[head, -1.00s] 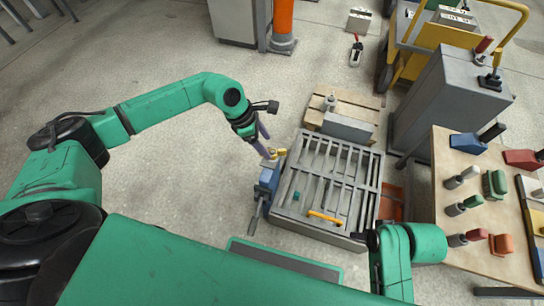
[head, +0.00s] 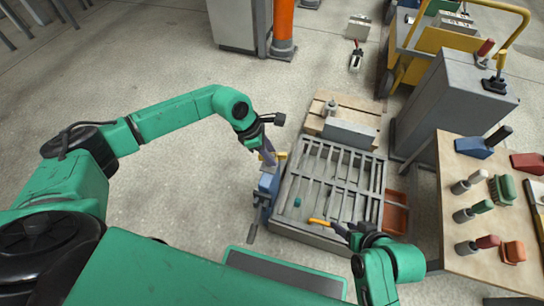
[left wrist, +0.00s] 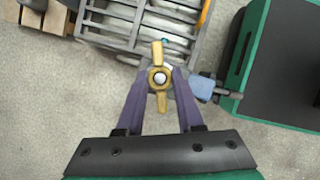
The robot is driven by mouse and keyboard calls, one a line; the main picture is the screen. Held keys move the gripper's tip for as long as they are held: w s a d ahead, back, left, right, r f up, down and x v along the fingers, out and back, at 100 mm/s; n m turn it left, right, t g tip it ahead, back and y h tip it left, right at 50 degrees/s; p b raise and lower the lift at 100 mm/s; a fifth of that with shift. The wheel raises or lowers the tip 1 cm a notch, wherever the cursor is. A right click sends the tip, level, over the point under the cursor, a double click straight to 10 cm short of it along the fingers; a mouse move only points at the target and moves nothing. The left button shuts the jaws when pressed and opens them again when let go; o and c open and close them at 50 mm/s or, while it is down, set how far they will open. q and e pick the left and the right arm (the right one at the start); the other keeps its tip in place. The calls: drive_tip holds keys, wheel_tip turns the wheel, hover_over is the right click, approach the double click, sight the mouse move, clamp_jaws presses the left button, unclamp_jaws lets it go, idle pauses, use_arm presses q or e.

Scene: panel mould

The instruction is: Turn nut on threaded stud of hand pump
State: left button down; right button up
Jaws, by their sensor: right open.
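The brass wing nut (left wrist: 157,52) sits on a round stud end (left wrist: 160,78) in the left wrist view, its wings pointing up and down the picture. The purple fingers of my left gripper (left wrist: 162,82) lie on either side of it. I cannot tell whether they press on it. In the head view the nut (head: 281,156) shows above the blue hand pump (head: 268,184), at the mould's left side, with my left gripper (head: 268,154) at it. My right gripper (head: 343,229) is open over the mould's front edge, near a yellow-orange handle (head: 319,222).
The grey slatted mould (head: 330,185) fills the middle. A wooden pallet (head: 318,108) lies behind it and an orange-red tray (head: 396,212) at its right. A table (head: 448,165) with brushes and tools stands at the right.

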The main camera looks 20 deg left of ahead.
use_arm(q)
drive_tip(key=shift+r+p, duration=0.2)
drive_tip(key=shift+p, duration=0.25)
drive_tip(key=n+p, duration=0.2)
drive_tip(key=shift+s+r+n+t+y, duration=0.1)
drive_tip(key=shift+s+n+t+y, duration=0.05)
drive_tip(key=shift+n+t+y, duration=0.2)
drive_tip(key=shift+n, duration=0.25)
drive_tip(key=shift+f+t, duration=0.3)
drive_tip(key=shift+t, duration=0.05)
drive_tip(key=n+p, duration=0.2)
drive_tip(key=p, duration=0.1)
drive_tip(key=shift+d+r+y, duration=0.1)
drive_tip(key=shift+r+y, duration=0.2)
drive_tip(key=shift+y, duration=0.05)
drive_tip(key=shift+f+n+t, duration=0.1)
drive_tip(key=shift+n+t, duration=0.2)
drive_tip(key=shift+n, duration=0.4)
drive_tip(key=shift+f, duration=0.25)
drive_tip(key=shift+s+d+r+n+t+y+p, duration=0.1)
drive_tip(key=shift+r+n+t+y+p, duration=0.2)
drive_tip(key=shift+n+p, duration=0.5)
drive_tip(key=shift+n+y, duration=0.3)
drive_tip(key=shift+n, duration=0.4)
drive_tip(key=shift+f+n, duration=0.3)
drive_tip(key=shift+n, duration=0.1)
